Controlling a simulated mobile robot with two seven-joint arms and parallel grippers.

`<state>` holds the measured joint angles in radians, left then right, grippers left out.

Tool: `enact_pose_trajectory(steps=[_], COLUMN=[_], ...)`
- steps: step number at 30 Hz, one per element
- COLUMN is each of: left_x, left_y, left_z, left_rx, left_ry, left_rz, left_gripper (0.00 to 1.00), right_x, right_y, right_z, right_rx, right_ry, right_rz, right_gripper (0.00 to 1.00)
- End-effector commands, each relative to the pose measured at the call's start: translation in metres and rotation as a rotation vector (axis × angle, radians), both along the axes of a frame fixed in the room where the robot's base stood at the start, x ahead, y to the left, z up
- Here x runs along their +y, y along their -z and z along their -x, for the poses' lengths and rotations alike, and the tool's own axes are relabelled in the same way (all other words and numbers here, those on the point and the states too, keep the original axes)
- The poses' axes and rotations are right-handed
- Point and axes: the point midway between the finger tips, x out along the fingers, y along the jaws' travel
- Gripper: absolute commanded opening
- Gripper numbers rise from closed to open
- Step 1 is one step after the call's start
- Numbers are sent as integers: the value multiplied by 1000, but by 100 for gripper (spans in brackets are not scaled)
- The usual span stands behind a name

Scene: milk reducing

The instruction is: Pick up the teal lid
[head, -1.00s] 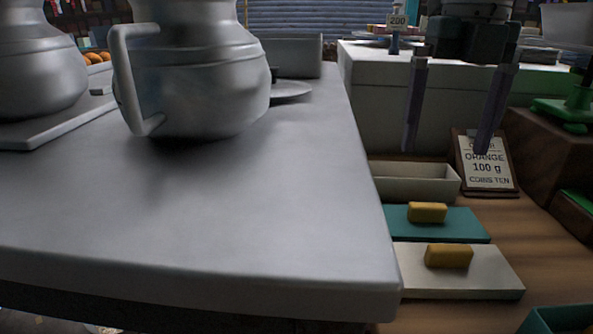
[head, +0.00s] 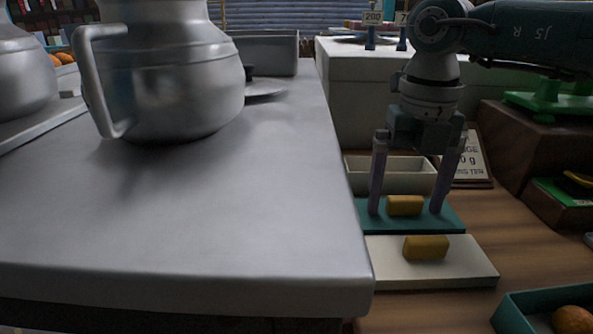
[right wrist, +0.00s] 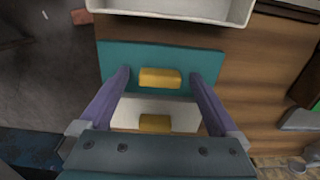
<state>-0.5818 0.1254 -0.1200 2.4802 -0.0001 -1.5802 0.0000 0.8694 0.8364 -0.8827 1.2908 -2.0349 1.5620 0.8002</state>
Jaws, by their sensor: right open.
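The teal lid (head: 449,218) is a flat rectangular plate with a yellow block-shaped handle (head: 405,205) on top. It lies on the wooden surface at the right, between a cream box and a cream lid. It also shows in the right wrist view (right wrist: 205,66), with its yellow handle (right wrist: 160,78) in the middle. My right gripper (head: 407,212) is open and points down over the teal lid. Its fingers stand apart on the left and right sides of the handle, which sits between them; I cannot tell if they touch the lid. My left gripper is not in view.
A cream lid (head: 473,269) with a yellow handle lies just in front. An open cream box (head: 409,181) stands behind. A grey table edge (head: 340,190) rises close on the left with a metal jug (head: 170,85). A sign (head: 473,165) stands behind right; a teal tray (head: 512,318) is front right.

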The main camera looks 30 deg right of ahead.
Motion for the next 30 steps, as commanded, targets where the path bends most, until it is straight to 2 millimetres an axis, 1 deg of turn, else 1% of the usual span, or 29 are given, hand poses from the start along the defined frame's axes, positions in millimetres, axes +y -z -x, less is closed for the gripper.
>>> enact_pose_trajectory(steps=[1,2,21,24,30], left_x=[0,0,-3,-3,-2], left_y=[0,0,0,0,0], left_z=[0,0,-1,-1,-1], left_rx=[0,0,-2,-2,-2], left_ry=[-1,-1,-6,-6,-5], left_rz=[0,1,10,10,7], left_gripper=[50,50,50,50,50], right_x=[0,0,0,0,0], right_y=[0,0,-1,-1,-1], right_z=[0,0,0,0,0], right_rx=[0,0,0,0,0], right_ry=[0,0,0,0,0], right_rz=[0,0,0,0,0], right_gripper=[95,92,20,10,10])
